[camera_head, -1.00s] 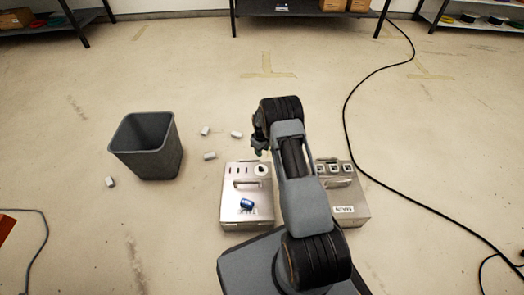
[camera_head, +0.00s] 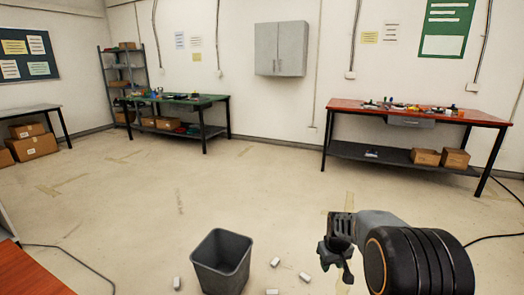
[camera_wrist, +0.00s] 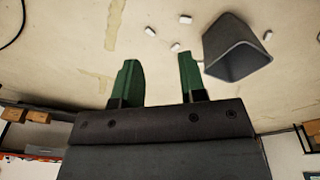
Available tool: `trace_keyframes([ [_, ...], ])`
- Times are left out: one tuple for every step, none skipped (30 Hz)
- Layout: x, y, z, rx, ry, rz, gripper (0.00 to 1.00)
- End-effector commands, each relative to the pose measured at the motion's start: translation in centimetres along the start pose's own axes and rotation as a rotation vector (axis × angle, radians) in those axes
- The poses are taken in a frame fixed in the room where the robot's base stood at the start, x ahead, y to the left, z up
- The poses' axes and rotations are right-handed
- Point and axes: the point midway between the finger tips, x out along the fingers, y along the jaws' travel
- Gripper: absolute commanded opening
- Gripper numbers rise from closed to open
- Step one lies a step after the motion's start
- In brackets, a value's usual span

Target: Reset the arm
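My gripper (camera_head: 334,264) is at the lower right of the head view, held above the floor at the end of my raised arm. In the wrist view my gripper (camera_wrist: 158,60) shows two green fingers spread apart with nothing between them. It is open and empty. The wrist view looks over the floor, with the room appearing upside down.
A grey bin (camera_head: 222,262) stands on the floor, with several small white pieces (camera_head: 305,277) around it. A red-topped workbench (camera_head: 415,115) and a green-topped bench (camera_head: 175,99) stand at the back. The floor (camera_head: 200,190) between is mostly clear.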

Motion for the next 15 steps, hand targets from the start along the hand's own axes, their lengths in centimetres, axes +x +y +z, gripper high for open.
trace_keyframes([
  [-6.3,-0.9,0.6,0.015,0.023,0.006,0.38],
  [-8.7,-1.4,1.2,0.026,0.032,0.008,0.38],
  [-11.8,-2.1,2.0,0.042,0.045,0.01,0.38],
  [-14.0,-2.7,2.8,0.055,0.055,0.011,0.38],
  [-16.2,-3.3,3.5,0.066,0.065,0.012,0.38],
  [-18.9,-4.0,4.6,0.083,0.078,0.012,0.38],
  [-20.8,-4.5,5.5,0.096,0.086,0.012,0.38],
  [-22.5,-5.0,6.3,0.107,0.096,0.013,0.38],
  [-24.6,-5.7,7.5,0.121,0.108,0.012,0.38],
  [-25.9,-6.1,8.3,0.133,0.115,0.012,0.38],
  [-27.2,-6.5,9.1,0.143,0.123,0.011,0.38],
  [-28.7,-7.0,10.1,0.156,0.132,0.01,0.38],
  [-29.7,-7.4,10.8,0.164,0.14,0.009,0.38],
  [-30.5,-7.7,11.5,0.173,0.146,0.008,0.38],
  [-31.5,-8.0,12.3,0.183,0.154,0.007,0.38],
])
